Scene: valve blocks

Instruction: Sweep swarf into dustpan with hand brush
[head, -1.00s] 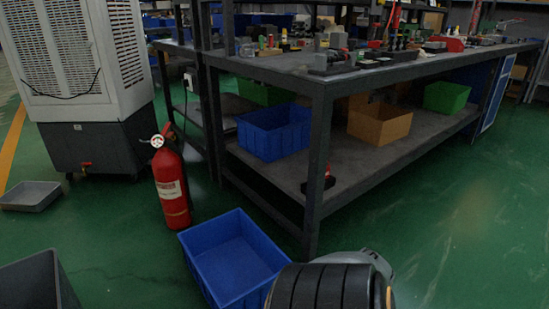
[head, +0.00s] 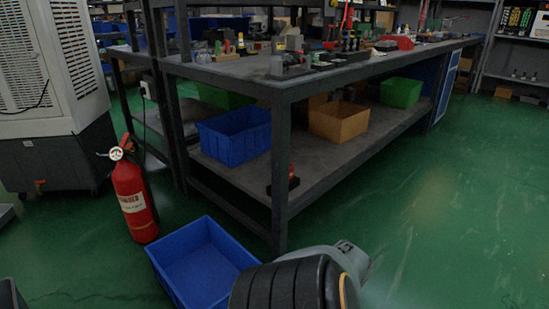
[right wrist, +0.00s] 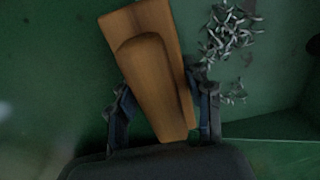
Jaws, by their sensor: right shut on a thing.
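A wooden hand brush (right wrist: 150,65) fills the middle of the right wrist view, its bristles not visible. My right gripper (right wrist: 160,112) is shut on it, one finger on each side of the wood. A scatter of grey, curly swarf (right wrist: 232,35) lies on a green surface to the right of the brush, apart from it. I cannot make out a dustpan for certain in either view. In the head view one of my arms shows at the bottom, but neither gripper does.
A blue crate (head: 198,264) stands on the green floor beside my arm. A red fire extinguisher (head: 133,198) stands left of it. A steel workbench (head: 281,175) with bins on its lower shelf is behind. The floor at right is clear.

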